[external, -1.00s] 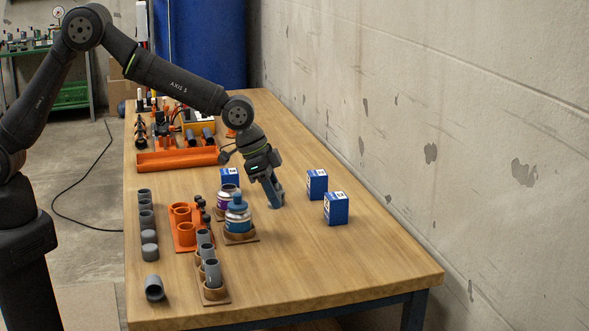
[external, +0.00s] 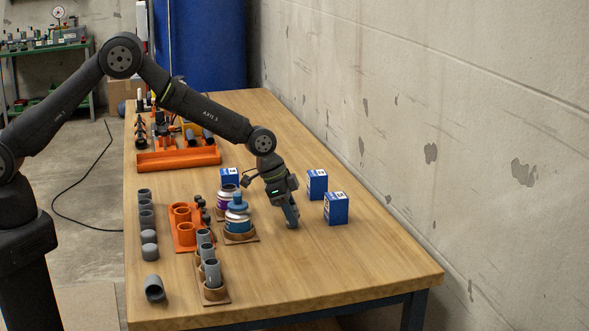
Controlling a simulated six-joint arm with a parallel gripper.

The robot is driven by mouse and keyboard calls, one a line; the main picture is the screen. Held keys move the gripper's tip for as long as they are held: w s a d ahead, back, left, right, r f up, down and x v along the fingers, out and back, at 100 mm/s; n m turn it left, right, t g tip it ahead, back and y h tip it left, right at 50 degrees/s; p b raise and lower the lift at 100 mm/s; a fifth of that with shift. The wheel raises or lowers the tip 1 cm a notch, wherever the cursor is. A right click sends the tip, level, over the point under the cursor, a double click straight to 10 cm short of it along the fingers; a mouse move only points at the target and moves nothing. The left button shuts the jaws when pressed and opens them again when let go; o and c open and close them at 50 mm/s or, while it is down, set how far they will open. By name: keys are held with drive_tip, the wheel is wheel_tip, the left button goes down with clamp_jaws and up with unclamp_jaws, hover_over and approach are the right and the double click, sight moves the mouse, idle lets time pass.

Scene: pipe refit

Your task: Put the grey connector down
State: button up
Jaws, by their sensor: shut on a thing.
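My gripper (external: 291,219) points down, slightly tilted, low over the right part of the wooden table. It is shut on a small grey piece, taken to be the grey connector, which is mostly hidden between and behind the fingers. I cannot tell whether the piece touches the table. My gripper is to the right of the blue-capped bottle (external: 237,217) and left of the blue-and-white box (external: 336,209).
A second box (external: 317,185) stands behind the first. Left are an orange holder (external: 185,240), grey pipe pieces in a wooden rack (external: 215,294), and a row of grey fittings (external: 149,251). An orange tray (external: 178,161) lies farther back. The front right of the table (external: 340,265) is clear.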

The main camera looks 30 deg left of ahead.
drive_tip(key=shift+f, duration=0.2)
drive_tip(key=o, duration=1)
drive_tip(key=shift+c, duration=0.2)
drive_tip(key=v, duration=1.2)
drive_tip(key=shift+s, duration=0.1)
drive_tip(key=x, duration=1.2)
drive_tip(key=shift+f, duration=0.25)
drive_tip(key=shift+r, duration=1.95)
